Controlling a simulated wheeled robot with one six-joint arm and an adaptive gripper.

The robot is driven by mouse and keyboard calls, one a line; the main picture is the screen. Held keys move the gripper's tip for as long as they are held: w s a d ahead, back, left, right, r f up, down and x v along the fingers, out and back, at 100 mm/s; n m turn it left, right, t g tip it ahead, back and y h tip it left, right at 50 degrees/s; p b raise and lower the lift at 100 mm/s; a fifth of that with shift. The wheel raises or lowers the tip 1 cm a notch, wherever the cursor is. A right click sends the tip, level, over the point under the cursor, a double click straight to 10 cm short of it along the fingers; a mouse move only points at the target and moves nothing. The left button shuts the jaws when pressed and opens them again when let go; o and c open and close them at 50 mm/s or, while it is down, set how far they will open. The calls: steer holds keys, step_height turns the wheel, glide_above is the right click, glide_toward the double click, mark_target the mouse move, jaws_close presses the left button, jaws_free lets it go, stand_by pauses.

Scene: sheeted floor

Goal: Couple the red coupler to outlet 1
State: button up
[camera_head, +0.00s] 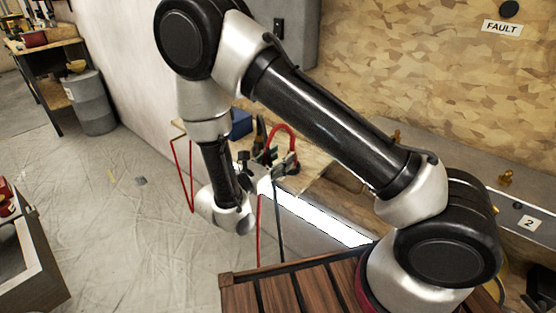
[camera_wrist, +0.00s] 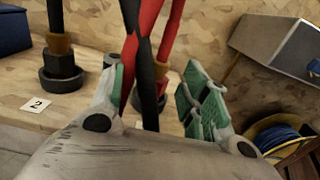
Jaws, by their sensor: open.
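My gripper (camera_wrist: 152,88) is open, with green pads, one on each side of a red hose and a black hose in the wrist view. Whether the pads touch the hoses I cannot tell. In the head view, my gripper (camera_head: 262,168) is over the wooden shelf, beside the looped red hose (camera_head: 285,131). A coupler body on the red hose is not clearly visible. Brass outlet fittings stand on the grey ledge: one (camera_head: 505,179) near a "2" label (camera_head: 530,222), another (camera_head: 396,137) farther left. A "1" label is not visible; my arm covers part of the ledge.
In the wrist view, a dark fitting (camera_wrist: 61,72) stands in a ring behind a "2" card (camera_wrist: 37,104) on the shelf. A blue box (camera_head: 241,124) and a grey wall box are nearby. A coiled blue hose (camera_wrist: 280,138) lies at right. The floor at left is mostly clear.

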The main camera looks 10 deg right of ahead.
mark_target(290, 149)
steer(key=x, duration=0.6)
steer(key=c, duration=0.8)
steer(key=shift+r, duration=0.35)
jaws_close()
steer(key=shift+r, duration=1.95)
steer(key=shift+r, duration=0.1)
steer(key=shift+r, duration=1.9)
